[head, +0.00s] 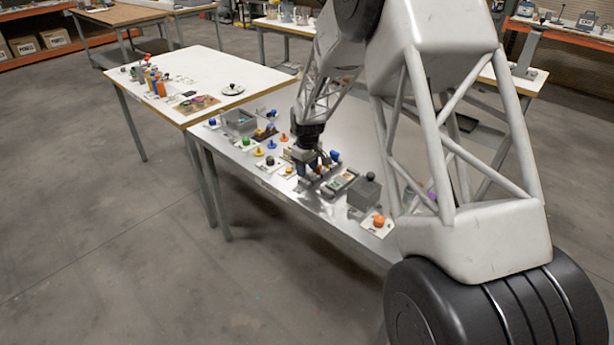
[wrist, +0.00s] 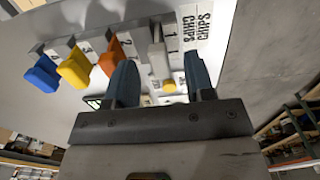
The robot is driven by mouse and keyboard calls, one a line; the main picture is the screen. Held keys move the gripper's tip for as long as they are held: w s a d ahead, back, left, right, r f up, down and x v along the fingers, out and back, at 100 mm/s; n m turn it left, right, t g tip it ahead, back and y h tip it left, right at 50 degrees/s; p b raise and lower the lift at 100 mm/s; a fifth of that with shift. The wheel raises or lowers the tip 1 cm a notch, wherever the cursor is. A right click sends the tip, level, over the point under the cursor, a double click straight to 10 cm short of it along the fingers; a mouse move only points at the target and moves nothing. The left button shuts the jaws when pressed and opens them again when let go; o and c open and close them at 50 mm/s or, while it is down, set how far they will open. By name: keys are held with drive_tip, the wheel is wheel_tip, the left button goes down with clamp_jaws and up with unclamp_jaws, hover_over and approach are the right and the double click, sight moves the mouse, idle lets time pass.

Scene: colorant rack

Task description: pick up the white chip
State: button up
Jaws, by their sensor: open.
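In the wrist view a white chip (wrist: 158,58), pale and upright, stands on the panel. It shows between the two blue-grey fingers of my gripper (wrist: 161,70), which are apart and empty. The left finger is close to it in the picture; I cannot tell how far beyond the fingertips it stands. A small yellow piece (wrist: 168,87) shows at its near end. To its left are an orange chip (wrist: 110,56), a yellow chip (wrist: 73,68) and a blue chip (wrist: 42,74). In the head view my gripper (head: 306,168) is low over the metal table; the white chip is not clear there.
A label reading CHIPS (wrist: 198,32) is right of the white chip. On the metal table (head: 235,165) are a grey bin (head: 239,122), a grey box (head: 364,193) and an orange knob (head: 379,220). A white-topped table (head: 205,65) with more small items stands beyond.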

drive_tip(key=shift+f, duration=1.2)
drive_tip(key=shift+c, duration=0.2)
clamp_jaws()
